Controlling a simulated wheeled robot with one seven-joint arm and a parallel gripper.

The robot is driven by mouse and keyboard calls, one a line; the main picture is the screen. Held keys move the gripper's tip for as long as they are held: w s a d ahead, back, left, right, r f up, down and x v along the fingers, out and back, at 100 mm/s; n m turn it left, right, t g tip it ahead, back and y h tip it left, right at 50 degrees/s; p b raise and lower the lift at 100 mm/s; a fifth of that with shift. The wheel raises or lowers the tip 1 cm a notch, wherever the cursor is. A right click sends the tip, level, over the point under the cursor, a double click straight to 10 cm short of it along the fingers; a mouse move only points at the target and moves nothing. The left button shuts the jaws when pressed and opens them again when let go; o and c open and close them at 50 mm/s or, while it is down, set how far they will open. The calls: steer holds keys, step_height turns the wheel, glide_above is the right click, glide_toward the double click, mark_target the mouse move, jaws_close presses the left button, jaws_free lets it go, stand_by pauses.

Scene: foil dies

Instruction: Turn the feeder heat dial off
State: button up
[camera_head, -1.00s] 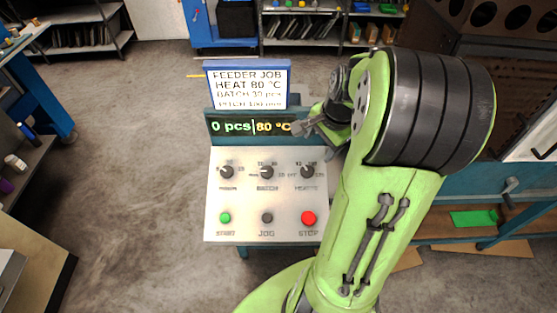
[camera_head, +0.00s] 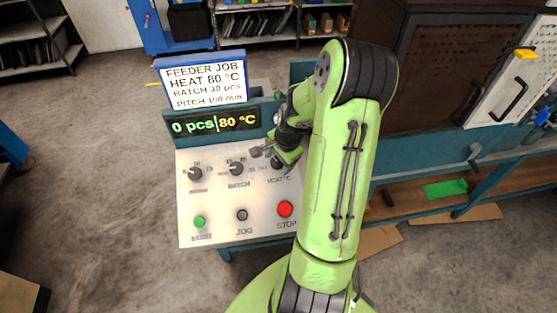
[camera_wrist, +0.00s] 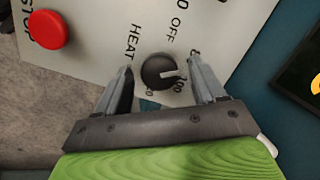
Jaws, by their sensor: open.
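The pointer points to the right, between a partly hidden mark starting with 8 and the 100 mark. An OFF label is printed above it. My gripper (camera_wrist: 160,66) is open, with one finger on each side of the dial; I cannot tell whether either touches it. In the head view my gripper (camera_head: 268,154) is over the right end of the dial row and mostly hides the heat dial. The display (camera_head: 215,124) reads 0 pcs and 80 °C.
The panel (camera_head: 215,222) also holds two other dials, left (camera_head: 202,186) and batch (camera_head: 236,168), a green button (camera_head: 199,221), a grey JOG button (camera_head: 242,215) and a red STOP button (camera_head: 285,209). A job sign (camera_head: 205,84) stands behind it, reading HEAT 80 °C.

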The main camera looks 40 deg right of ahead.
steer(key=c, duration=1.1)
steer(key=shift+o, duration=0.2)
steer(key=n+g+b, duration=0.1)
steer(key=n, duration=0.4)
steer(key=shift+w+n, duration=0.15)
steer(key=shift+n, duration=0.15)
steer(key=n, duration=0.3)
steer(key=n+b, duration=0.1)
steer(key=n, duration=0.2)
steer(key=shift+a+g+h, duration=0.1)
steer(key=shift+g+h, duration=0.2)
steer(key=shift+h, duration=0.1)
steer(key=shift+r, duration=0.1)
steer(key=o, duration=1.1)
steer(key=shift+c, duration=0.2)
